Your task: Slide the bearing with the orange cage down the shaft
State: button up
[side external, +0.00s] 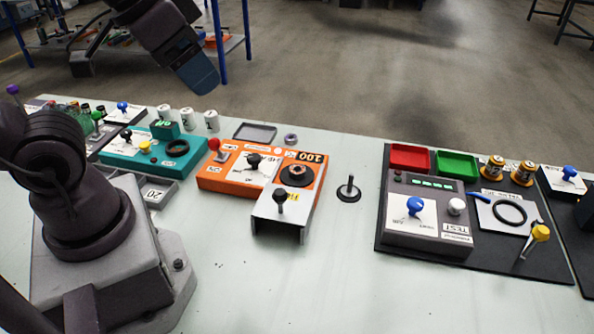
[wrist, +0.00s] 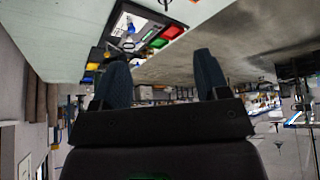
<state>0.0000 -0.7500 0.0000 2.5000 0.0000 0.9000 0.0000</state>
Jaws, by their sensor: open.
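My gripper (side external: 197,76) is raised high behind the far edge of the table in the side view, well away from the parts. In the wrist view its two dark blue fingers (wrist: 163,78) stand apart with nothing between them. An upright metal shaft (side external: 349,184) on a round black base (side external: 348,195) stands on the table, right of the orange unit. A small grey ring (side external: 291,139), possibly a bearing, lies on the table behind the orange unit. Its cage colour is too small to tell. No ring shows clearly on the shaft.
The orange unit (side external: 221,178) with a white bracket stands left of the shaft. A black board (side external: 388,240) with red (side external: 410,156) and green (side external: 455,163) trays is on the right; it also shows in the wrist view (wrist: 111,24). A shallow grey tray (side external: 255,132) lies behind. The front table is clear.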

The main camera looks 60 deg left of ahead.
jog(key=n+g, duration=0.6)
jog(key=n, duration=1.4)
send_near(299, 166)
jog(key=f, duration=0.1)
jog(key=s+f, duration=0.1)
jog(key=f, duration=0.1)
jog(key=shift+f, duration=0.3)
jog(key=shift+d+f, duration=0.15)
jog(key=shift+f, duration=0.8)
jog(key=shift+d+f, duration=0.2)
jog(key=shift+f, duration=0.7)
jog(key=shift+d+f, duration=0.15)
jog(key=shift+f, duration=0.8)
jog(key=c, duration=1.1)
jog(key=shift+r, duration=0.1)
